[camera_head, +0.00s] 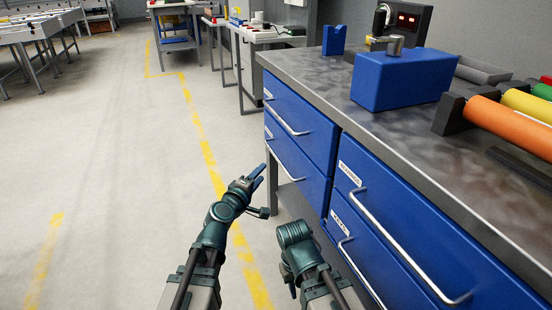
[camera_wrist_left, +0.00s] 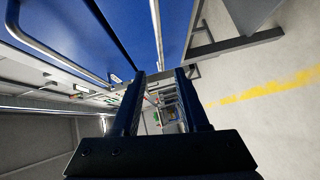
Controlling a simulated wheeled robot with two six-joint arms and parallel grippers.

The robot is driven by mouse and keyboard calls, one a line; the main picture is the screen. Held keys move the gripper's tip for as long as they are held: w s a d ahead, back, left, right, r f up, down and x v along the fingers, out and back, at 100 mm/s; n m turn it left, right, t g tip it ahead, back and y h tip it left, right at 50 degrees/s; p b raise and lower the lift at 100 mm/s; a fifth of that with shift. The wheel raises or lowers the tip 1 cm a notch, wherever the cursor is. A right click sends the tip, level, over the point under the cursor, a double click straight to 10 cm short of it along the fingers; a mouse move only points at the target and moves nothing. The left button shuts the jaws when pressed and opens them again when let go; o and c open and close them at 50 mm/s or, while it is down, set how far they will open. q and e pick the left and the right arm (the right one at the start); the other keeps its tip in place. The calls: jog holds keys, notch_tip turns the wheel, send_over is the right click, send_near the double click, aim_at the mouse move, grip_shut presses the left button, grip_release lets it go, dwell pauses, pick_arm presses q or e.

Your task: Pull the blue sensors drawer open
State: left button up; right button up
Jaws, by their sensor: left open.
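Blue drawers with silver bar handles fill the bench front in the head view. The near column has an upper drawer (camera_head: 400,215) and a lower drawer (camera_head: 350,240). The far column has an upper drawer (camera_head: 305,120) and a lower drawer (camera_head: 300,170). All look shut; the white labels are too small to read, so I cannot tell which is the sensors drawer. My left gripper (camera_head: 258,175) is open and empty, just left of the far lower drawer's handle (camera_head: 284,164). Bar handles (camera_wrist_left: 60,45) also show in the left wrist view. My right gripper (camera_head: 295,233) is lower, beside the drawers; its fingers cannot be made out.
The metal benchtop (camera_head: 420,135) carries a blue box (camera_head: 400,80), a device with red digits (camera_head: 408,20) and coloured rolls (camera_head: 515,125). A bench leg stands by the left gripper. The floor to the left, with yellow lines (camera_head: 200,130), is clear.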

aim_at(276, 156)
pick_arm(q)
jog(key=b+x, duration=0.1)
jog(key=x, duration=1.2)
jog(key=shift+w+b, duration=0.25)
jog(key=shift+b, duration=0.15)
grip_shut()
dwell(0.7)
